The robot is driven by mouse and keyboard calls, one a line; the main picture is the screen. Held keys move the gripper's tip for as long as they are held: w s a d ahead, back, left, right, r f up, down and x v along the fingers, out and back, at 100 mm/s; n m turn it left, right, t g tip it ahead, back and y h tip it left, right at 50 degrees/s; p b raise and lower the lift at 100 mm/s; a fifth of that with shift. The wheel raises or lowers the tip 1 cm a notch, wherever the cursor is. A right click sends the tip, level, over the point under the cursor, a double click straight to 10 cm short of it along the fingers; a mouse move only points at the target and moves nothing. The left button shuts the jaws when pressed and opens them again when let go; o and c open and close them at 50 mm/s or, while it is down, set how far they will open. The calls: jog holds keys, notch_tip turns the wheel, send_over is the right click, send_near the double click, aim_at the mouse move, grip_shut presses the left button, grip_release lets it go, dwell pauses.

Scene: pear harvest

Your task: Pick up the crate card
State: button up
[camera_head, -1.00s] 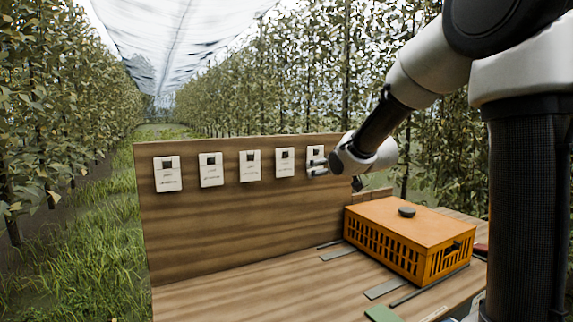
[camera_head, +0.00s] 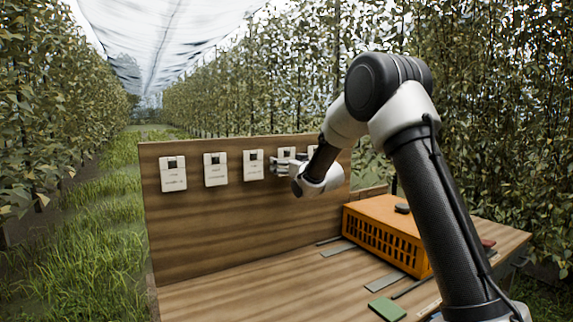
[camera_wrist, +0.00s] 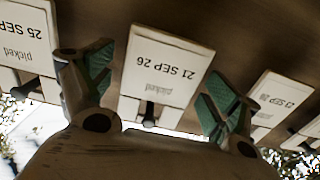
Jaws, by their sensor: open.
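Several white cards hang in a row on an upright wooden board, among them a left one (camera_head: 173,174) and the third from left (camera_head: 253,167). My gripper (camera_head: 276,165) is in front of the board by the right-hand cards and partly covers them. In the wrist view my open gripper (camera_wrist: 157,80) has its green-padded fingers on either side of a card reading "21 SEP 26" and "picked" (camera_wrist: 165,65), upside down. That card hangs by a dark peg or clip. Contact with it cannot be told. A card reading "25 SEP" (camera_wrist: 25,40) is at the left.
An orange slatted crate (camera_head: 385,235) with a dark object (camera_head: 402,208) on its lid stands on the wooden bench (camera_head: 250,285) at right. A green flat piece (camera_head: 387,309) and grey strips lie in front. The bench's left part is clear.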

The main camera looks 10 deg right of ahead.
jog(key=c, duration=0.9)
jog(key=shift+c, duration=0.2)
jog(key=shift+r, duration=0.35)
jog(key=v, duration=1.8)
